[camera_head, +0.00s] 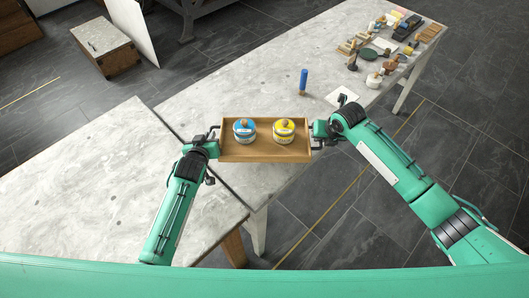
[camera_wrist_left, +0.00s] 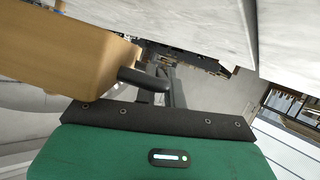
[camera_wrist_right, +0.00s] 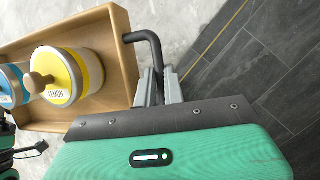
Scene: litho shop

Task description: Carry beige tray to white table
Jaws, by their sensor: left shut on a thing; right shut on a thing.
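The beige tray (camera_head: 265,153) is held level between my two arms in the head view, over the near part of the long pale table (camera_head: 255,75), close to its seam with the left table. Whether it touches the surface is unclear. A blue jar (camera_head: 244,131) and a yellow jar (camera_head: 284,131) labelled lemon stand in it. My left gripper (camera_head: 212,140) is shut on the tray's left black handle (camera_wrist_left: 143,78). My right gripper (camera_head: 317,136) is shut on the right black handle (camera_wrist_right: 153,45). The tray wall also shows in the left wrist view (camera_wrist_left: 70,50).
A second pale stone-topped table (camera_head: 90,190) fills the left. Several tools and blocks crowd the table's far right end. Dark tiled floor (camera_head: 340,225) lies at the right.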

